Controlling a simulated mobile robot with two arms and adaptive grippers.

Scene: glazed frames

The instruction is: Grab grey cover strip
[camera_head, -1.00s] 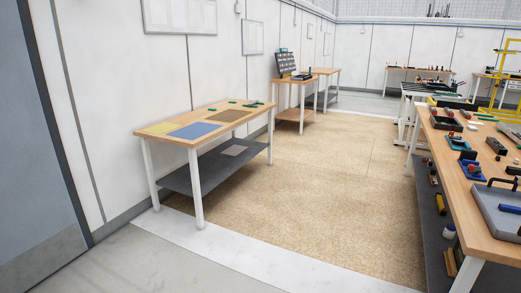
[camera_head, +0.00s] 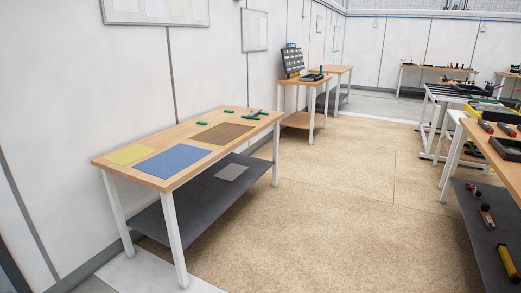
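No gripper of mine shows in the head view. A wooden-topped table (camera_head: 182,137) stands along the left wall, with yellow, blue and brown mats on it. A small dark grey-green piece (camera_head: 254,114) lies at its far right end; it is too small to tell whether it is the grey cover strip. Small green pieces (camera_head: 202,124) lie behind the mats. I cannot clearly make out a grey cover strip.
A workbench (camera_head: 487,150) with tools and trays runs along the right, items on its lower shelf (camera_head: 487,215). More tables stand at the back, one with a tilted dark panel (camera_head: 293,61). The tan floor (camera_head: 325,200) between is clear.

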